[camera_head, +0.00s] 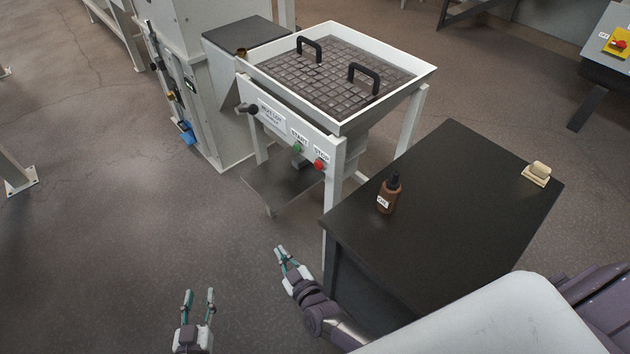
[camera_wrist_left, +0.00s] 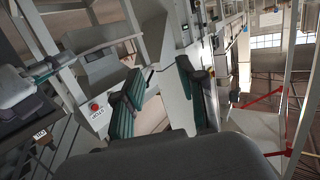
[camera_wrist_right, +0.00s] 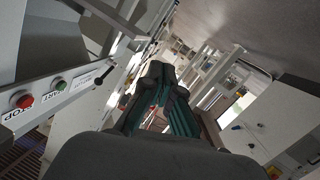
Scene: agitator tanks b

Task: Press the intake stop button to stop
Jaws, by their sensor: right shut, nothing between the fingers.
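The red stop button (camera_head: 319,164) sits under a STOP label on the front panel of the white intake frame (camera_head: 333,148), right of the green start button (camera_head: 297,148). In the right wrist view the red stop button (camera_wrist_right: 24,100) and green start button (camera_wrist_right: 59,85) are at the left. A red button (camera_wrist_left: 94,106) shows in the left wrist view. My right gripper (camera_head: 284,255) is shut and empty, below the panel in the picture and apart from the button. My left gripper (camera_head: 198,300) is open and empty, further left and lower in the picture.
A black table (camera_head: 450,200) stands right of the frame, with a brown bottle (camera_head: 388,192) and a small beige object (camera_head: 537,173) on it. A dark lever (camera_head: 248,109) sticks out left of the panel.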

